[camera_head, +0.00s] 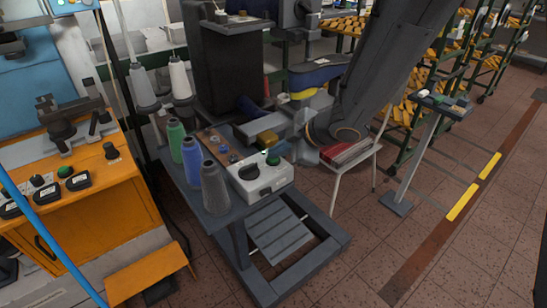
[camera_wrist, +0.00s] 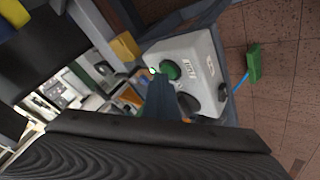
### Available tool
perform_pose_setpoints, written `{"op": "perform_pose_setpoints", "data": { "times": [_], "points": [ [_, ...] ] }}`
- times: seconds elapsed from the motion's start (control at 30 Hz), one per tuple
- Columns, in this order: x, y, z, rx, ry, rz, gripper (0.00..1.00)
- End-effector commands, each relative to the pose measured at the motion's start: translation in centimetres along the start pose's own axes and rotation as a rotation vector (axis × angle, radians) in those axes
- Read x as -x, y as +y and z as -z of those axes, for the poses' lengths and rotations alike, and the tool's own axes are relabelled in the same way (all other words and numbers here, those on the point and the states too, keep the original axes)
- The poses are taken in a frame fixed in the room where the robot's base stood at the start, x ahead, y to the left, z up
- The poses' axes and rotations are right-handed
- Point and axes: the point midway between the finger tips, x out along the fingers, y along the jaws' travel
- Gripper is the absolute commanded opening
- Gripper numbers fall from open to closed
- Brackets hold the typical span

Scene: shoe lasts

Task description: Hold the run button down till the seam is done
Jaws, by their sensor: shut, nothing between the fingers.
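The white control box (camera_head: 262,185) stands on the front corner of the grey machine table. It carries a green button (camera_head: 273,159) and a black round knob (camera_head: 249,172). My gripper (camera_head: 274,148) is shut and empty, just behind the green button. In the wrist view the shut fingers (camera_wrist: 161,82) reach over the white box (camera_wrist: 198,50). Their tip lies at the edge of the green button (camera_wrist: 172,70) and hides part of it. I cannot tell whether the tip touches or presses it. A small green light (camera_wrist: 152,70) glows beside the fingertip.
Green, blue and grey thread cones (camera_head: 214,188) stand left of the box. An orange cabinet (camera_head: 90,205) is at the left. A white stool with a red-edged stack (camera_head: 349,152) and a thin post stand (camera_head: 416,150) are at the right. Open floor lies front right.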

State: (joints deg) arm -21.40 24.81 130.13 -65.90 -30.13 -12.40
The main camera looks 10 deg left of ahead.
Motion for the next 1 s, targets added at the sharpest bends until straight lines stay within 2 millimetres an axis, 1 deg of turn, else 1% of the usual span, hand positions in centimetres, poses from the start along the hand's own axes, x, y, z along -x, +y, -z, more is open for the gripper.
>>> {"op": "perform_pose_setpoints", "data": {
  "times": [0.37,0.8,1.0],
  "points": [
    [0.1,0.0,0.0,0.0,-0.001,0.001,0.0],
    [1.3,0.9,1.0,0.0,0.0,0.001,0.0],
    [1.3,0.9,0.9,0.0,0.0,0.0,0.0]
  ]
}}
